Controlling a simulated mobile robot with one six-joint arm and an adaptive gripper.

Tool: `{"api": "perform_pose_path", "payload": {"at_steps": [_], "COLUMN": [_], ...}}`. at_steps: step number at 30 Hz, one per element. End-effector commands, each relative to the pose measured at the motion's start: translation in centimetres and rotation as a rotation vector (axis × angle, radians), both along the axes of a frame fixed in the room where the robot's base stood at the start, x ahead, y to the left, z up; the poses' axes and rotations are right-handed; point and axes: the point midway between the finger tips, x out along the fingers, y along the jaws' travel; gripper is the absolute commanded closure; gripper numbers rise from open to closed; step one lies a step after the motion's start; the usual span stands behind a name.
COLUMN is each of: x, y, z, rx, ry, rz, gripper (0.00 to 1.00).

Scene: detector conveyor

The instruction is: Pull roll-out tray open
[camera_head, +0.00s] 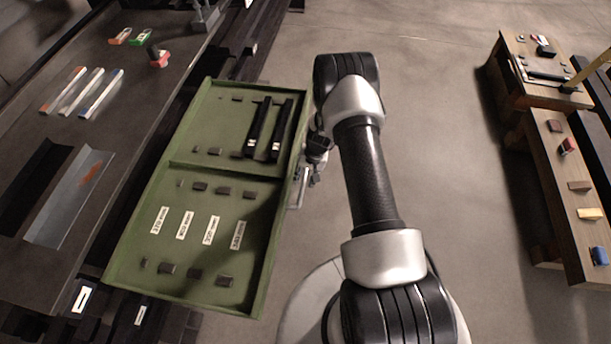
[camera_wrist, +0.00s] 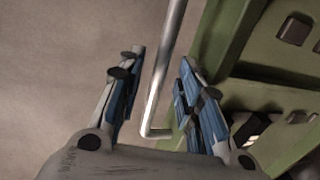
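The green roll-out tray (camera_head: 230,175) stands out from the dark bench on the left, with its inside in view. A thin metal handle (camera_head: 299,188) sits on its right-hand front wall. My gripper (camera_head: 314,168) is at this front wall, by the handle. In the wrist view the handle bar (camera_wrist: 168,75) runs between the two blue-padded fingers of my gripper (camera_wrist: 162,60). The fingers are apart, with visible gaps beside the bar. The green tray wall (camera_wrist: 215,65) is just right of the right finger.
The tray holds two black bars (camera_head: 268,130), several dark blocks and white labels. The dark bench top (camera_head: 120,130) carries strips, a metal angle piece and small coloured parts. Wooden benches (camera_head: 545,150) stand at the right. The floor between (camera_head: 440,120) is clear.

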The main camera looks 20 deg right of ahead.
Motion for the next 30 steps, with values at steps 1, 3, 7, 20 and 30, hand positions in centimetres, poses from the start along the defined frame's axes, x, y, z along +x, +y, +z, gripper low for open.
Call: {"api": "perform_pose_path", "payload": {"at_steps": [1,3,7,20,30], "x": [0.0,0.0,-0.1,-1.0,-1.3], "y": [0.0,0.0,-0.3,-1.6,-1.9], "z": [0.0,0.3,1.9,10.2,11.8], "rx": [0.0,0.0,0.0,0.0,0.001], "ry": [0.0,0.0,-0.002,-0.002,0.001], "rz": [0.0,0.0,0.0,0.0,0.0], "gripper": [0.67,0.67,0.67,0.67,0.67]}}
